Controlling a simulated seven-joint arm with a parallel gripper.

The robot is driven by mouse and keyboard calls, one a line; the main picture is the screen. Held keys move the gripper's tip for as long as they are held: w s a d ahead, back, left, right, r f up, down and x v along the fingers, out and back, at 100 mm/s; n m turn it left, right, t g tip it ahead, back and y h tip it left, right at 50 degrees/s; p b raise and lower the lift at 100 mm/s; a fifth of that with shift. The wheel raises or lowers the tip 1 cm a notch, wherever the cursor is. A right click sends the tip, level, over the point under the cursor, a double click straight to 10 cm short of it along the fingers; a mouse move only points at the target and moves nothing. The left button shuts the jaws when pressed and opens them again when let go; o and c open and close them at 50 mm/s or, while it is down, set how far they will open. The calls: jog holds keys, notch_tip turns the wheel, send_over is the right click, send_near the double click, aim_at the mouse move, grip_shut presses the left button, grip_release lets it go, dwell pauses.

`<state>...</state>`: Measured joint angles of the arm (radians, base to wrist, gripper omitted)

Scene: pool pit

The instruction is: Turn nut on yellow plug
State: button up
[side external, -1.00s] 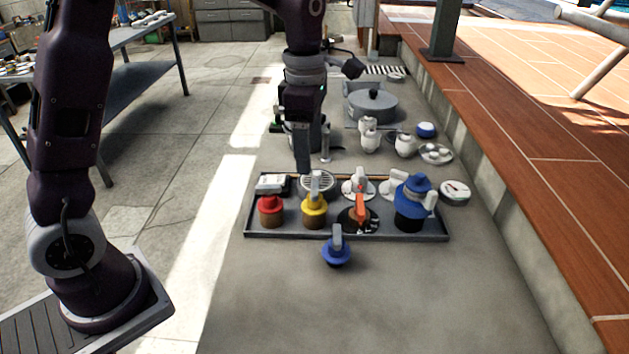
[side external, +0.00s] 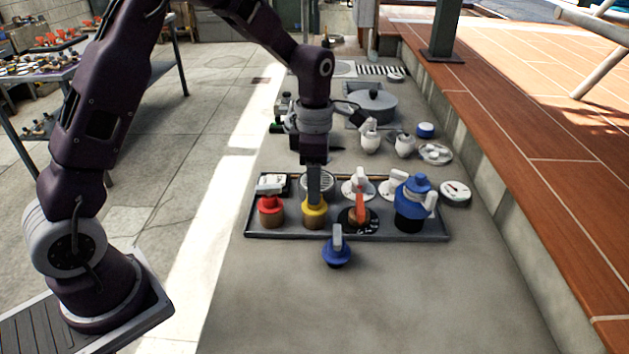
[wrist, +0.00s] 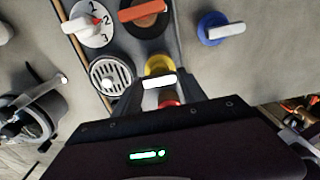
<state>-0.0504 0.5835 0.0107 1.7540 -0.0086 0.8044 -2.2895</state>
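The yellow plug (side external: 314,216) stands in the dark tray (side external: 270,235), between a red plug (side external: 270,207) and an orange-handled dial (side external: 360,210). In the side view my gripper (side external: 314,196) points down right over the yellow plug and hides most of its upright grey handle. In the wrist view the yellow plug (wrist: 159,64) shows with its pale handle top (wrist: 158,82) between my fingers (wrist: 161,84). The fingers are apart, one on each side of the handle, with a gap. Whether either finger touches it I cannot tell. No separate nut can be made out.
A blue plug with a grey handle (side external: 337,252) stands in front of the tray. A larger blue-topped valve (side external: 412,205) is at the tray's right end. A round drain grille (side external: 317,181) and a white dial (side external: 357,186) lie just behind.

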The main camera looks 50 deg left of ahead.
jog(key=c, duration=0.6)
